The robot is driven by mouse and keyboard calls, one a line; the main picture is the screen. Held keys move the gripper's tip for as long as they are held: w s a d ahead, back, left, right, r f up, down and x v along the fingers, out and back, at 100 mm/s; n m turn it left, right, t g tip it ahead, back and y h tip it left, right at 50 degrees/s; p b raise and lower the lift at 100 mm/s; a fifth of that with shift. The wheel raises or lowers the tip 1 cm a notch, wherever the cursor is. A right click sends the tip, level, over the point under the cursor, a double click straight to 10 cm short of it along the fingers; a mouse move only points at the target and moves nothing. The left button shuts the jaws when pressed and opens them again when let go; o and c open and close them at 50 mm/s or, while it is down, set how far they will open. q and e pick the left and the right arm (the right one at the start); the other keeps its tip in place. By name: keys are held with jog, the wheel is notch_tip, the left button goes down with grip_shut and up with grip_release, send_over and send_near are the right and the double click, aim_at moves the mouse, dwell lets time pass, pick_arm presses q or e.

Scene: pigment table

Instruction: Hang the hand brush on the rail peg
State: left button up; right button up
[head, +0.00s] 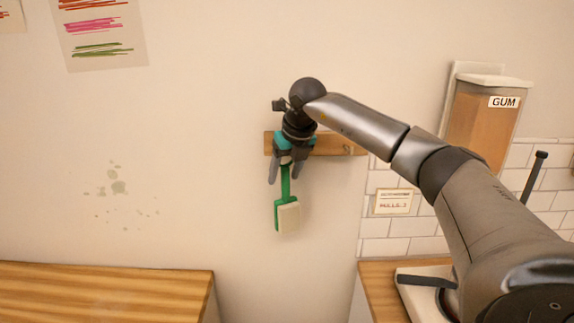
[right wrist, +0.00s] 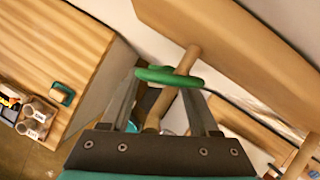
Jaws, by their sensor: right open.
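The hand brush (head: 287,214) is green with a pale bristle block, and hangs bristles down against the wall below the wooden rail (head: 340,146). In the right wrist view its green loop (right wrist: 160,76) is around a wooden peg (right wrist: 187,62) of the rail (right wrist: 235,45). My right gripper (head: 285,180) is open in front of the rail, with its fingers on either side of the brush's handle top. In the right wrist view the open fingers (right wrist: 163,95) straddle the loop and peg. My left gripper is not in view.
Another peg (head: 348,150) is on the rail's right part. A gum dispenser (head: 482,120) hangs on the right wall. Wooden counters stand at lower left (head: 100,288) and lower right (head: 382,285), with a gap between.

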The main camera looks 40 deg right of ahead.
jog(key=shift+s+d+f+g, duration=0.3)
jog(key=shift+s+d+f, duration=0.05)
jog(key=shift+s, duration=0.05)
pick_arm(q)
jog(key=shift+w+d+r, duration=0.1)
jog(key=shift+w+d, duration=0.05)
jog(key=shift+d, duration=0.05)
pick_arm(e)
jog(key=v, duration=1.5)
jog(key=shift+a+r, duration=0.3)
jog(key=shift+a, duration=0.05)
